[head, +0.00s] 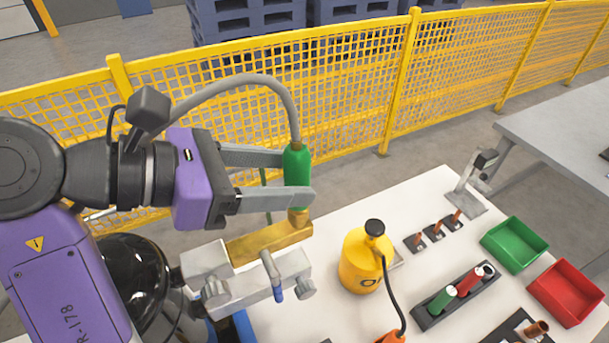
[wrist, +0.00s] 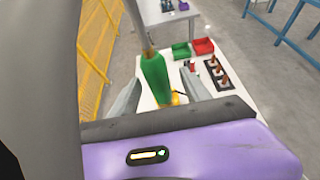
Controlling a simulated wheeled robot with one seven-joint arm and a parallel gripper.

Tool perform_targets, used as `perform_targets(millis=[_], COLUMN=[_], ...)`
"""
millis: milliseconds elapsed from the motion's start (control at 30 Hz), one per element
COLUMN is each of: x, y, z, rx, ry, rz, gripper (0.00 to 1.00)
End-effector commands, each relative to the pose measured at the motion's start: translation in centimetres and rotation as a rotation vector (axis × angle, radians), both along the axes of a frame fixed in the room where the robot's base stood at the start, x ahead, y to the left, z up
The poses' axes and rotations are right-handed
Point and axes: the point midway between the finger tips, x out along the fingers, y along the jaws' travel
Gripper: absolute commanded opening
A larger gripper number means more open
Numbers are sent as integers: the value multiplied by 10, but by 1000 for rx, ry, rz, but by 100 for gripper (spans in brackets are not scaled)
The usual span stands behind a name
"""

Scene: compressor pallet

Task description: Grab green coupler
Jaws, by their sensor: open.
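The green coupler (head: 297,165) stands upright on a brass fitting (head: 298,217), with a grey hose running from its top over to the left in the head view. My gripper (head: 305,177) is open and level, coming from the left. Its two fingers lie on either side of the coupler, one behind and one in front. In the wrist view, the green coupler (wrist: 155,77) shows between the fingers, nearer the left one. I cannot tell whether either finger touches it. The near finger hides the coupler's lower end in the head view.
A brass bar and grey valve block (head: 245,280) sit below my gripper. To the right on the white table are a yellow bottle (head: 362,262), a dark rack (head: 455,300) holding a green and a red cylinder, a green bin (head: 514,245) and a red bin (head: 566,293). A yellow fence (head: 350,95) runs behind.

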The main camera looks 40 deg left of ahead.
Motion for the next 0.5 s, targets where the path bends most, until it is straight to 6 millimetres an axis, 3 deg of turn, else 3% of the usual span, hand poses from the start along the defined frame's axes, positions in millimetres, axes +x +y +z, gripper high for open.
perform_targets(millis=[500], x=[48], y=[-15], z=[-34], rx=[1], ry=[0], rz=[0], gripper=[56])
